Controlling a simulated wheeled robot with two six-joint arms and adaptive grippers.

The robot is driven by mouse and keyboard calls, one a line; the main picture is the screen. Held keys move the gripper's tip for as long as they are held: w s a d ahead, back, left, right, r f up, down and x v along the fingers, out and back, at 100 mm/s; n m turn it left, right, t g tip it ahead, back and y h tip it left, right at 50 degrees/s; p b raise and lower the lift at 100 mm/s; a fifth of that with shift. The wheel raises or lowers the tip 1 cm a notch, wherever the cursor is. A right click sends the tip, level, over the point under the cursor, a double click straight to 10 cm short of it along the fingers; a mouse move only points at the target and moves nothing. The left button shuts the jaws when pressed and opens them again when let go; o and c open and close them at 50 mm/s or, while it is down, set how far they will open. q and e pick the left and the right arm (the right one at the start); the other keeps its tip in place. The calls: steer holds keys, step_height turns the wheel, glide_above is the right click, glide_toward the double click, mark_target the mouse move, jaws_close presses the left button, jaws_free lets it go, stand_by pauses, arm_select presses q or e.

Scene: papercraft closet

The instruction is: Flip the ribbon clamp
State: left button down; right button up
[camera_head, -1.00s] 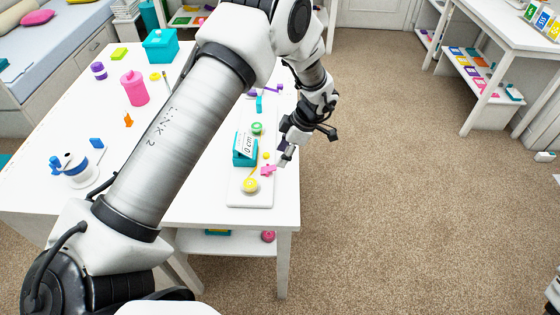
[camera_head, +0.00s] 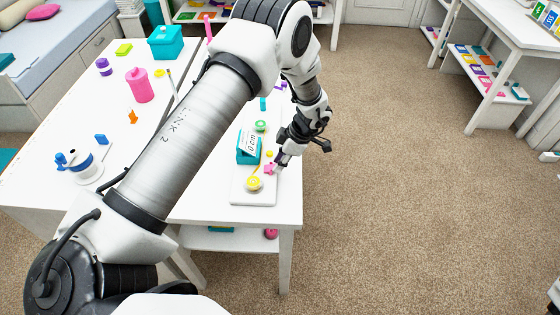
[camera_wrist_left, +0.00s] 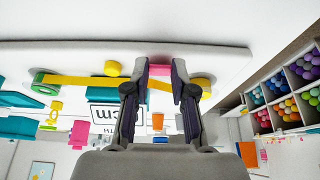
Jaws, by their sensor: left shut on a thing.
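The pink ribbon clamp (camera_head: 269,169) is on the white board (camera_head: 254,198) near the table's right edge, beside the yellow spool (camera_head: 254,184). My left gripper (camera_head: 277,165) reaches down to it from the right. In the left wrist view the fingers of my left gripper (camera_wrist_left: 159,82) are shut on the pink clamp (camera_wrist_left: 160,70), one on each side. The yellow ribbon (camera_wrist_left: 82,81) runs from the green spool (camera_wrist_left: 40,82) toward the clamp and shows again beyond it. My right gripper is not in view.
A teal box (camera_head: 248,150) with a "0 cm" label stands on the board beside the clamp. A pink canister (camera_head: 139,86), a blue-and-white reel (camera_head: 82,166) and a teal box (camera_head: 165,43) stand farther left on the table. The carpet right of the table is clear.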

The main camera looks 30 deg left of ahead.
arm_select(q)
steer(key=y+b, duration=0.1)
steer(key=f+g+y+b, duration=0.1)
steer(key=d+f+g+y+b, duration=0.1)
steer(key=shift+w+f+b, duration=0.2)
steer(key=shift+w+b, duration=0.05)
steer(key=shift+b, duration=0.1)
steer(key=shift+y+b, duration=0.35)
steer(key=shift+y, duration=0.05)
steer(key=shift+r+g, duration=0.2)
steer(key=shift+g, duration=0.1)
steer(key=shift+r, duration=0.1)
steer(key=c, duration=1)
jaws_free()
steer(key=shift+o, duration=0.2)
steer(key=shift+r, duration=0.1)
